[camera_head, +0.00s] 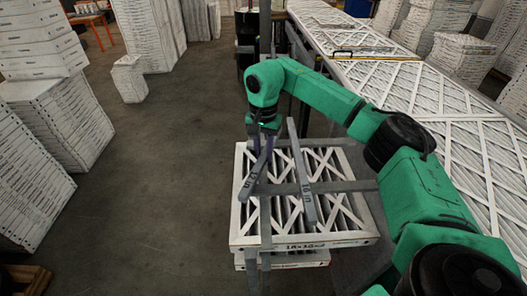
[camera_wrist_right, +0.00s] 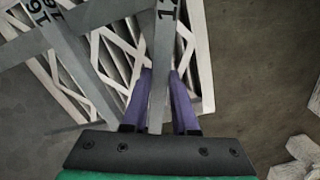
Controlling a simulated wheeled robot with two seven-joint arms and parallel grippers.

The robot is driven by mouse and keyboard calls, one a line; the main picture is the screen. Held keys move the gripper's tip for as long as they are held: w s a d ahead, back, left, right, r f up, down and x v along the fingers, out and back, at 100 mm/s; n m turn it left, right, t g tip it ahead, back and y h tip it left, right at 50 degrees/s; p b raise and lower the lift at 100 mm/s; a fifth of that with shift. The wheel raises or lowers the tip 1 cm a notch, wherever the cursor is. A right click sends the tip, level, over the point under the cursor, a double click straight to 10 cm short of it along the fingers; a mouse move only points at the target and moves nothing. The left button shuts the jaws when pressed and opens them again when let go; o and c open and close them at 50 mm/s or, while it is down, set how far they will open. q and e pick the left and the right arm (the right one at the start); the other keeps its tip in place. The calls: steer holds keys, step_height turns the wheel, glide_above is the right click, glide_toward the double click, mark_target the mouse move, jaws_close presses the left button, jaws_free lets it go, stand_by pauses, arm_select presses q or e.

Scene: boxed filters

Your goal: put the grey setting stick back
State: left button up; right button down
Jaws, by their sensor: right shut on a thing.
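My right gripper (camera_head: 262,148) is shut on a grey setting stick (camera_head: 253,180), a flat bar with dark numerals near its lower end. The held stick is tilted and hangs over the left part of a white boxed filter (camera_head: 345,215). In the right wrist view, the stick (camera_wrist_right: 160,95) runs between the purple fingers (camera_wrist_right: 160,85), its numerals partly cut off by the top edge. A second grey numbered stick (camera_head: 301,175) leans to the right of it, by a grey crossbar (camera_head: 335,186). It shows at the left in the wrist view (camera_wrist_right: 70,60). My left gripper is not in view.
A grey upright post (camera_head: 265,225) stands close to the held stick. A long row of filters (camera_head: 450,100) runs along the right. Filter stacks (camera_head: 55,125) stand at the left.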

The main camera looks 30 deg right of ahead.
mark_target(263, 155)
steer(key=shift+f, duration=0.45)
steer(key=c, duration=0.6)
jaws_free()
steer(key=shift+r, duration=0.1)
step_height(263, 155, up, 7)
steer(key=shift+r+b, duration=0.15)
steer(key=shift+b, duration=0.85)
step_height(263, 155, up, 7)
steer(key=p, duration=0.1)
steer(key=shift+p, duration=0.3)
